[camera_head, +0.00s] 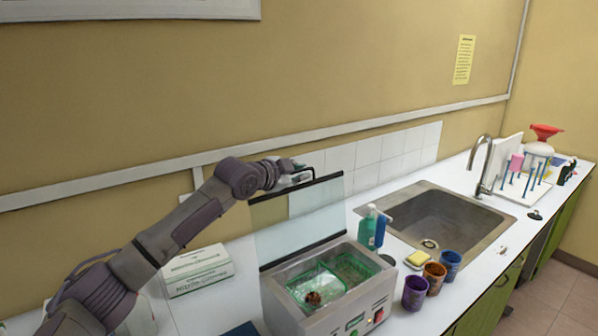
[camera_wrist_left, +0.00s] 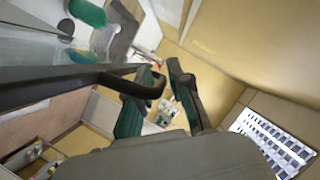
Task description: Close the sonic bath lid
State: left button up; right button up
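The sonic bath (camera_head: 345,312) is a metal box on the white counter with a green-lined basin inside. Its lid (camera_head: 300,228), a clear panel with black edges, stands open and nearly upright at the back. The lid's dark handle (camera_head: 308,172) is at the top edge. My left gripper (camera_head: 297,172) is at this handle, behind the lid's top edge. In the left wrist view, the black handle (camera_wrist_left: 135,84) reaches in from the left to the left gripper's (camera_wrist_left: 163,75) fingers, which are apart. Contact with the handle cannot be told. My right gripper is not in view.
A nitrile glove box (camera_head: 197,270) is to the left. A sink (camera_head: 445,222) is further right.

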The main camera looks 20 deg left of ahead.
pick_arm(q)
grip_shut()
jog(key=shift+s, duration=0.1)
